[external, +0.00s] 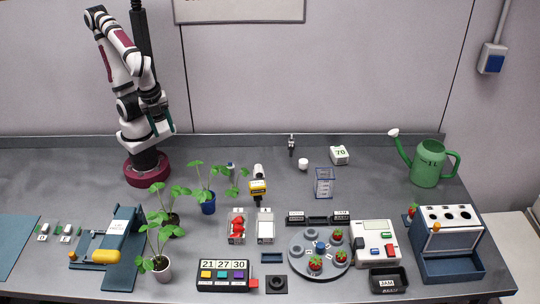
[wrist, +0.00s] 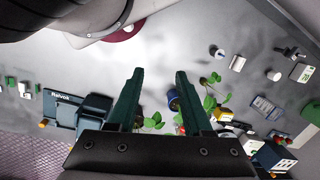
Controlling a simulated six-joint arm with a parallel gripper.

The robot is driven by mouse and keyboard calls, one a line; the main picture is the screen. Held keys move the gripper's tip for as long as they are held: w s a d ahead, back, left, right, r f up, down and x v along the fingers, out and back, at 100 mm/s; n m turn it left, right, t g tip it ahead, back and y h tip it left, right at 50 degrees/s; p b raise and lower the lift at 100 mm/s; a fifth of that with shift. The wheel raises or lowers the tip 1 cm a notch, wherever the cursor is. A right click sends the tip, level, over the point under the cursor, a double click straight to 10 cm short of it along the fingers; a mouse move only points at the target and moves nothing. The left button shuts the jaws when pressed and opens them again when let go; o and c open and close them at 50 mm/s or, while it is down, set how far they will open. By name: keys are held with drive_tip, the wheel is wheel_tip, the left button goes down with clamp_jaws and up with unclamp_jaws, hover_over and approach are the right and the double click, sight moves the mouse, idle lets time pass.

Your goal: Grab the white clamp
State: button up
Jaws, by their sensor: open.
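No object stands out clearly as the white clamp. Two small white-and-green pieces (external: 42,232) (external: 67,233) lie at the far left of the bench, and two pale upright holders (external: 237,226) (external: 265,226) stand mid-bench, the left one with red in it. At this size I cannot tell whether any of them is the clamp. My gripper (external: 163,122) is raised beside my arm, above the back left of the bench, well away from these objects. In the wrist view my gripper (wrist: 160,72) shows two dark green fingers spread apart with nothing between them.
Potted plants (external: 208,205) stand left of centre. A blue press-like device (external: 121,232) is at left. A date block (external: 223,274), a round grey tray (external: 297,262), a white control box (external: 374,243) and a blue cabinet (external: 449,269) fill the front. A green watering can (external: 428,163) stands back right.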

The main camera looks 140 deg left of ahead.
idle(0.3)
drive_tip(key=o, duration=0.5)
drive_tip(key=shift+a, duration=0.1)
drive_tip(key=w+a+f+m+g+y, duration=0.2)
drive_tip(key=w+a+f+m+y, duration=0.45)
drive_tip(key=a+y, duration=0.3)
drive_tip(key=w+f+m+t, duration=0.1)
drive_tip(key=w+f+m, duration=0.1)
drive_tip(key=w+f+m+t, duration=0.2)
drive_tip(key=f+m, duration=0.1)
drive_tip(key=w+f+m+t, duration=0.1)
drive_tip(key=w+f+m, duration=0.1)
drive_tip(key=f+m, duration=0.1)
drive_tip(key=shift+w+f+t+y, duration=0.25)
drive_tip(key=shift+w+t+y, duration=0.05)
drive_tip(key=shift+w+y, duration=0.05)
approach(255, 171)
drive_tip(key=x, duration=0.3)
drive_tip(key=shift+w+a, duration=0.1)
drive_tip(key=shift+x, duration=2.8)
